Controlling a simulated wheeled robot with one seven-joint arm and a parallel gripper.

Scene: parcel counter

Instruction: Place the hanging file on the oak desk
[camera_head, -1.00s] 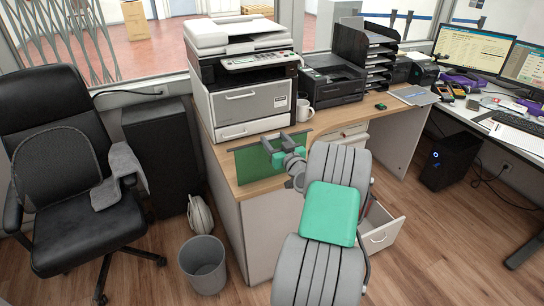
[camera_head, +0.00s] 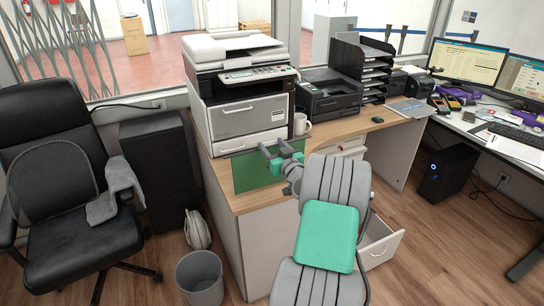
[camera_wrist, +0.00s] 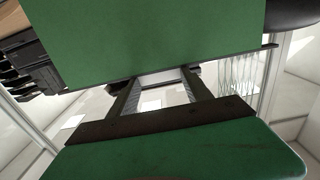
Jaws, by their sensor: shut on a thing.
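The hanging file is a flat dark-green folder (camera_head: 254,173) standing upright at the front of the oak desk (camera_head: 262,201), below the printer. My gripper (camera_head: 279,158) is shut on its upper edge, at the right part of the folder. In the wrist view the green folder (camera_wrist: 160,40) fills the upper middle, between the dark fingers of my gripper (camera_wrist: 160,82). The folder's lower edge is close to the desk top; I cannot tell whether it touches. The folder hides part of the desk surface behind it.
A large printer (camera_head: 245,110) stands on the desk behind the folder, with a white mug (camera_head: 302,124) to its right. A smaller black printer (camera_head: 330,97) and a black tray rack (camera_head: 362,68) stand further right. An open drawer (camera_head: 380,246) juts out below. A bin (camera_head: 200,278) stands on the floor.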

